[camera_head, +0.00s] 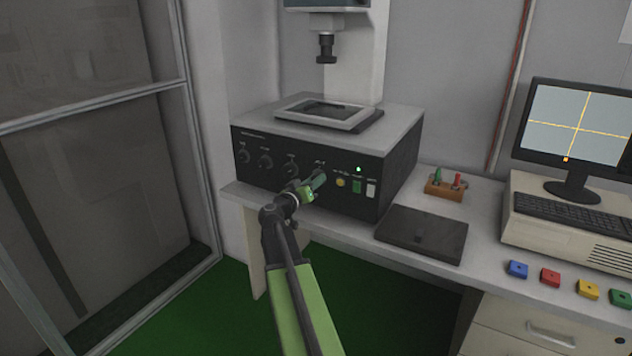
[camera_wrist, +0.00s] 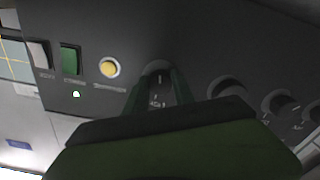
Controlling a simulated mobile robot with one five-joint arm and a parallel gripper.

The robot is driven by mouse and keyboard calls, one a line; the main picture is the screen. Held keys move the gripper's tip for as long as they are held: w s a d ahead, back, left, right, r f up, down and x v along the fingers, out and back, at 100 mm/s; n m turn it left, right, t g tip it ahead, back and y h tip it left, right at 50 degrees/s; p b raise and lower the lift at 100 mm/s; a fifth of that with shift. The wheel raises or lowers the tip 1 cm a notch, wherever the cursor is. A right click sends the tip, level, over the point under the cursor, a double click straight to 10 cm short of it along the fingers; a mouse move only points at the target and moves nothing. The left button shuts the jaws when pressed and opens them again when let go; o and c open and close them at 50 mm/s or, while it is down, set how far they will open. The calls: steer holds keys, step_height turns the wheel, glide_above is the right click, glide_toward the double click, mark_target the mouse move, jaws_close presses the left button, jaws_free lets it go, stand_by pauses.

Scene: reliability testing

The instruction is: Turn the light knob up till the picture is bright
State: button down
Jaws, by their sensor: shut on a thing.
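The dark instrument box (camera_head: 390,155) stands on the bench with a row of knobs on its black front. My gripper (camera_head: 319,180) is at the rightmost knob, just left of the yellow button (camera_head: 340,182). In the wrist view its two green fingers are closed around this knob (camera_wrist: 158,76), one on each side. The knob's label is too small to read. The monitor (camera_head: 577,125) shows a pale grey-blue picture with yellow crossing lines and a small orange square.
Other knobs (camera_head: 265,160) sit left of my gripper. A green switch (camera_head: 356,187) and a white switch (camera_head: 371,190) are to the right, below a lit green lamp (camera_head: 359,169). A dark flat pad (camera_head: 422,232) lies on the bench. A small wooden holder (camera_head: 445,190) stands behind it.

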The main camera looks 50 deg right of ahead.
steer(key=shift+w+a+m, duration=0.1)
steer(key=shift+m, duration=0.9)
steer(key=c, duration=1.1)
jaws_free()
steer(key=shift+o, duration=0.2)
steer(key=v, duration=1.7)
steer(key=shift+a, duration=0.2)
